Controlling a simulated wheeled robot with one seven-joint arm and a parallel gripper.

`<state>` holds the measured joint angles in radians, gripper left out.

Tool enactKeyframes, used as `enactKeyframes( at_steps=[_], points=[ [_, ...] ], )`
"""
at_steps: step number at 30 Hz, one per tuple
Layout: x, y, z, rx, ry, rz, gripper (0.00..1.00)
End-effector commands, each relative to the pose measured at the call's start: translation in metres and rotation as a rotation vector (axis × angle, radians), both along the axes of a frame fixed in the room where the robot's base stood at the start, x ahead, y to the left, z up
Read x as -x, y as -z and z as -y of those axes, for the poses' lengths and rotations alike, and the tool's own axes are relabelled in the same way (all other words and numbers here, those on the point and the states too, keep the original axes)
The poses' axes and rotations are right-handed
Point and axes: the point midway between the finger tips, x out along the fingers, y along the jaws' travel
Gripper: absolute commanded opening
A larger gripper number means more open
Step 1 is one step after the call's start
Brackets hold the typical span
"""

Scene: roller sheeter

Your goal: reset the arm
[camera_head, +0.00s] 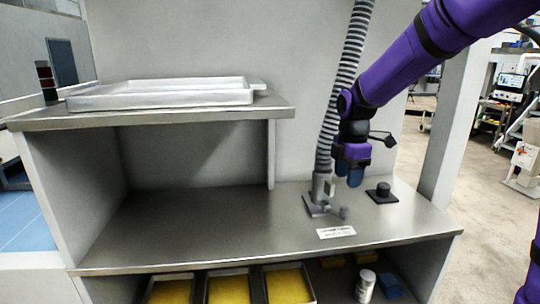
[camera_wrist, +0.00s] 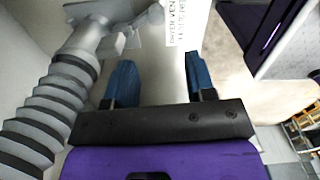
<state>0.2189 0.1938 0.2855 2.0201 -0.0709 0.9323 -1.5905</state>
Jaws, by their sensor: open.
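My purple arm reaches in from the upper right in the head view. My gripper (camera_head: 349,178) points down above the right part of the grey work surface (camera_head: 190,228). Its two blue fingers also show in the wrist view (camera_wrist: 160,88), spread apart with nothing between them. A grey ribbed hose (camera_head: 338,90) with a metal base fitting (camera_head: 322,196) stands just left of my gripper. The hose (camera_wrist: 45,110) runs along the left of the wrist view. A black knob on a square base (camera_head: 382,192) sits to the right of my gripper.
A metal tray (camera_head: 165,104) rests on the raised shelf at the left. A white label (camera_head: 336,232) lies near the front edge. Yellow-filled trays (camera_head: 228,290), a white canister (camera_head: 366,284) and a blue block (camera_head: 391,285) sit on the lower shelf. The surface's middle is clear.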

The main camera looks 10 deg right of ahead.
Motion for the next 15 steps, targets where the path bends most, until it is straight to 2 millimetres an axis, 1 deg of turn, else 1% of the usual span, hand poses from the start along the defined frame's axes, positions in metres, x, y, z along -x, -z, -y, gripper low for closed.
enactKeyframes(
  at_steps=[2, 5, 9, 14, 15],
  points=[
    [0.009, -0.009, -0.001, 0.008, 0.044, 0.016, 0.5],
    [0.027, -0.027, 0.0, 0.019, 0.155, 0.049, 0.5],
    [0.062, -0.054, 0.001, 0.021, 0.365, 0.11, 0.5],
    [0.105, -0.079, 0.002, -0.001, 0.612, 0.182, 0.5],
    [0.116, -0.084, 0.003, -0.01, 0.673, 0.199, 0.5]
  ],
)
